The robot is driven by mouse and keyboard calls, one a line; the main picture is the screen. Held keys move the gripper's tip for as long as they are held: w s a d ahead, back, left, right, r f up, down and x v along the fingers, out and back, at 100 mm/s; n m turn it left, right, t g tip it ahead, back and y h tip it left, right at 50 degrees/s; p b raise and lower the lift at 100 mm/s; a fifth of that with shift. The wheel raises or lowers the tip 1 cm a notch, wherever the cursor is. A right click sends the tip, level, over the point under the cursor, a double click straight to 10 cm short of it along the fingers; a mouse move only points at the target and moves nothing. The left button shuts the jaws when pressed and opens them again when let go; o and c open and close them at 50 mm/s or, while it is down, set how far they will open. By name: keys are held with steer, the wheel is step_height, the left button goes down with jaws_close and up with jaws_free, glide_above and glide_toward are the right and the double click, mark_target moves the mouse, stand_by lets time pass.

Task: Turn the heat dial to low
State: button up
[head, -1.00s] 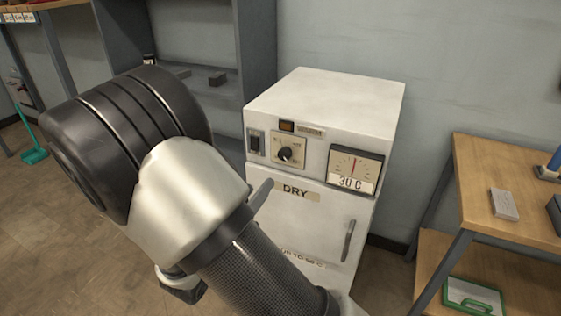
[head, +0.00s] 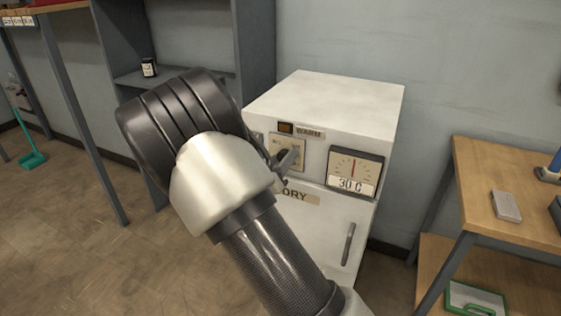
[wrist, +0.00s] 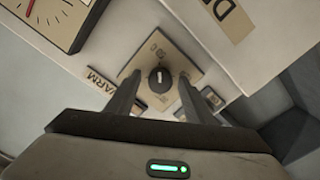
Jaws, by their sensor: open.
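The heat dial is a round black knob (wrist: 160,80) with a white pointer mark on a beige plate (wrist: 158,57) in the wrist view. In the head view my gripper (head: 287,160) is at the dial plate (head: 294,142) and hides most of the knob. My gripper is open: in the wrist view its two dark fingers (wrist: 156,98) stand on either side of the knob, with gaps on both sides. I cannot tell whether the fingertips reach past the knob's face. The dial's markings are too small to read.
The dial is on a white drying cabinet (head: 330,100). A gauge (head: 355,171) reading 30 C sits right of it, an indicator (head: 286,128) above it, a door handle (head: 348,243) below. A wooden table (head: 500,190) stands at right, grey shelving (head: 185,40) at left.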

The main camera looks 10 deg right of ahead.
steer(key=shift+c, duration=0.2)
steer(key=c, duration=1)
steer(key=shift+n, duration=0.3)
